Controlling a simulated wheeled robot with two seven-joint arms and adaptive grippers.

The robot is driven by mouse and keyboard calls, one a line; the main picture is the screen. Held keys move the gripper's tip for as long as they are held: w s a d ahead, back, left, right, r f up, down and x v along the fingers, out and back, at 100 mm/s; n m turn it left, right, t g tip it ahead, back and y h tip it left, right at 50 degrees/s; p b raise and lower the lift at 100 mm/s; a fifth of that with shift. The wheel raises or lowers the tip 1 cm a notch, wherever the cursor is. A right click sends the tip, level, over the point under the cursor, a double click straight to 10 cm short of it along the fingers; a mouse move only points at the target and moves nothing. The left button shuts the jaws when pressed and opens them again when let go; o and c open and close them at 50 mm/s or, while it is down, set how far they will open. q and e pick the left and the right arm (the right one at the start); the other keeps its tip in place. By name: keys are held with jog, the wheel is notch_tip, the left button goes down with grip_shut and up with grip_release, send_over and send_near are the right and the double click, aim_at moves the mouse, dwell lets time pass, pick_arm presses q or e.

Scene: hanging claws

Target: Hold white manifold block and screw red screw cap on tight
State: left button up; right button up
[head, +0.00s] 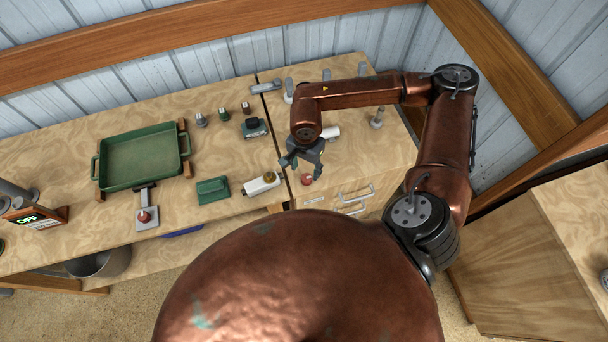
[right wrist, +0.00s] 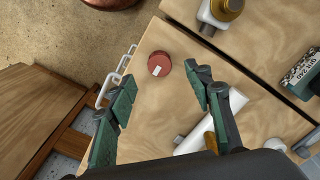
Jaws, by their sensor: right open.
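The red screw cap (head: 306,180) lies on the right-hand wooden cabinet top near its front edge. It also shows in the right wrist view (right wrist: 159,64), with a small white label. My right gripper (head: 302,167) is open and empty just above and behind the cap. In the right wrist view its two fingers (right wrist: 160,76) spread to either side of the cap, not gripping it. The white manifold block (head: 262,184), with a brass-coloured fitting, sits on the left-hand bench near the gap. The block is partly seen in the right wrist view (right wrist: 218,10). My left gripper is not in view.
A white cylinder (right wrist: 212,122) lies on the cabinet top near my right gripper. A green block (head: 212,190) lies left of the manifold block. A green tray (head: 142,129) stands farther left. Metal handles (head: 355,194) stick out along the cabinet's front.

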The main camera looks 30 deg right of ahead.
aim_at(306, 178)
jog(key=f+p, duration=0.1)
jog(key=f, duration=0.5)
jog(key=shift+d+f+p, duration=0.15)
jog(key=shift+d+p, duration=0.05)
jog(key=shift+p, duration=0.15)
jog(key=shift+f, duration=0.55)
jog(key=shift+c, duration=0.6)
jog(key=c, duration=0.9)
jog(key=shift+r, duration=0.1)
jog(key=shift+c, duration=0.2)
